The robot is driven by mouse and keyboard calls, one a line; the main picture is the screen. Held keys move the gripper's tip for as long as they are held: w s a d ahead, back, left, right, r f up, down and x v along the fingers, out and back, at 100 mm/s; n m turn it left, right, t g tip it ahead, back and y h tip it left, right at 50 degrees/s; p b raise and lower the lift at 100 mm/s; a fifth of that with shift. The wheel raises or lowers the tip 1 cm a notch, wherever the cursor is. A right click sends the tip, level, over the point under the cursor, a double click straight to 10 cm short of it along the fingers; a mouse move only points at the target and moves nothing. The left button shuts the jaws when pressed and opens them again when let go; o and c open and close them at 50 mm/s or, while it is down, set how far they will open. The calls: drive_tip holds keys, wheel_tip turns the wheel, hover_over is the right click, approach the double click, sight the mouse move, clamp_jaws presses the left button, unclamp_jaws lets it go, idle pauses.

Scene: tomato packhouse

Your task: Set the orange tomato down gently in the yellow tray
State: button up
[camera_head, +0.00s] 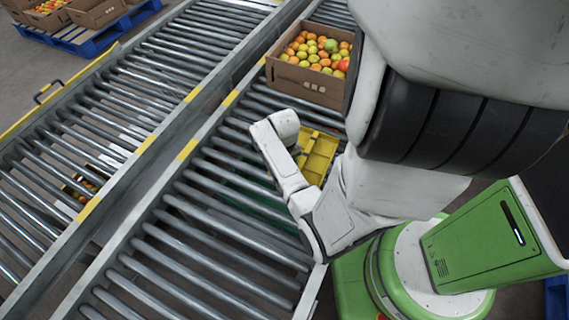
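The yellow tray (318,153) lies on the near roller conveyor, just in front of a cardboard box. It has divided compartments, and my arm hides its left and lower parts. My white arm reaches over the tray's left side. My gripper and its fingertips are not visible, so I cannot see whether they hold anything. No single orange tomato shows apart from the others; any in the tray's hidden part cannot be seen.
The cardboard box (304,84) of red, orange and green tomatoes stands behind the tray. Two roller conveyors (190,262) run diagonally, with metal side rails (152,183) between them. The near rollers at lower left are clear. A blue pallet (80,40) with boxes stands at upper left.

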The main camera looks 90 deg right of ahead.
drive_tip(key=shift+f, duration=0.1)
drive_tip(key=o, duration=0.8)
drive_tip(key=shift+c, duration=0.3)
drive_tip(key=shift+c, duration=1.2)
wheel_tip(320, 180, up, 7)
drive_tip(key=p, duration=0.7)
drive_tip(key=shift+p, duration=0.35)
